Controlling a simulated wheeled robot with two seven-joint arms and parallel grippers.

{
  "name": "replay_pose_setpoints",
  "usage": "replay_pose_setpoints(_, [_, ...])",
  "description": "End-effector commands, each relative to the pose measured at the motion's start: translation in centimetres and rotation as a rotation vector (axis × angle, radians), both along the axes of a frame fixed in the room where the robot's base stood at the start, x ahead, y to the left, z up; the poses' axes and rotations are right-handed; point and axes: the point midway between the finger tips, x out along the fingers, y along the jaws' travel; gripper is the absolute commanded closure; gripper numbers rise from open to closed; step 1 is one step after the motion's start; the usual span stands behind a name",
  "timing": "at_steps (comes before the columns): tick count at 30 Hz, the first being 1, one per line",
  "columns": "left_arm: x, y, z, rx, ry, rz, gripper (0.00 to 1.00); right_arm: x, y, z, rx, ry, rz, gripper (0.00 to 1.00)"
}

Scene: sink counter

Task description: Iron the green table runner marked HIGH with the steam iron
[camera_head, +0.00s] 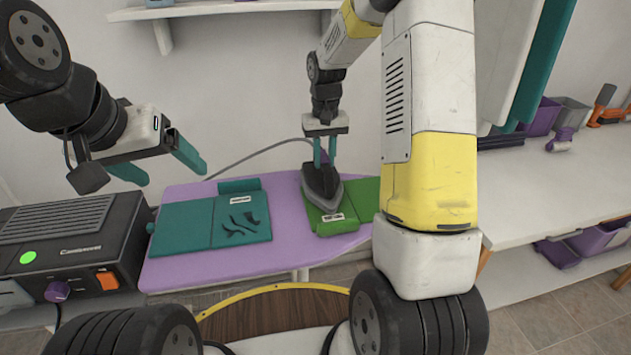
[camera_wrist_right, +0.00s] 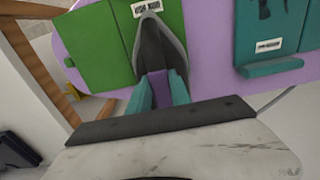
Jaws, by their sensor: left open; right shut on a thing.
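The steam iron (camera_head: 322,187) is dark grey and rests on or just above the green table runner (camera_head: 338,225), which lies at the right part of the purple ironing board (camera_head: 200,268). A small label shows on the runner; its print is too small to read. My right gripper (camera_head: 325,160) is shut on the iron's handle from above. In the right wrist view, my right gripper's teal fingers (camera_wrist_right: 160,92) close around the purple handle, and the iron's tip points at the label. My left gripper (camera_head: 172,170) is open and empty, above the board's left end.
A teal folded cloth (camera_head: 190,228) with dark marks lies on the board's left half. A dark steam station (camera_head: 70,245) with a green light stands at the left. A cord (camera_head: 260,155) runs behind the board. A white counter (camera_head: 570,185) with bins and tools is at the right.

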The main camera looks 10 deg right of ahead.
Motion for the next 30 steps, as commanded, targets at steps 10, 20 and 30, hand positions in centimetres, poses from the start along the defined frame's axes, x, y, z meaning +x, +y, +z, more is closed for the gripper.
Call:
replay_pose_setpoints(10, [0.0, 0.0, 0.0, 0.0, 0.0, 0.0, 0.2, -0.2, 0.0, 0.1, 0.0, -0.003, 0.0, 1.0])
replay_pose_setpoints(20, [0.0, 0.0, 0.0, 0.0, 0.0, 0.0, 0.2, -2.9, -0.1, 0.0, 0.0, -0.003, 0.0, 1.0])
replay_pose_setpoints(30, [0.0, 0.0, 0.0, 0.0, 0.0, 0.0, 0.2, -3.6, -0.1, -0.1, 0.0, -0.001, -0.001, 1.0])
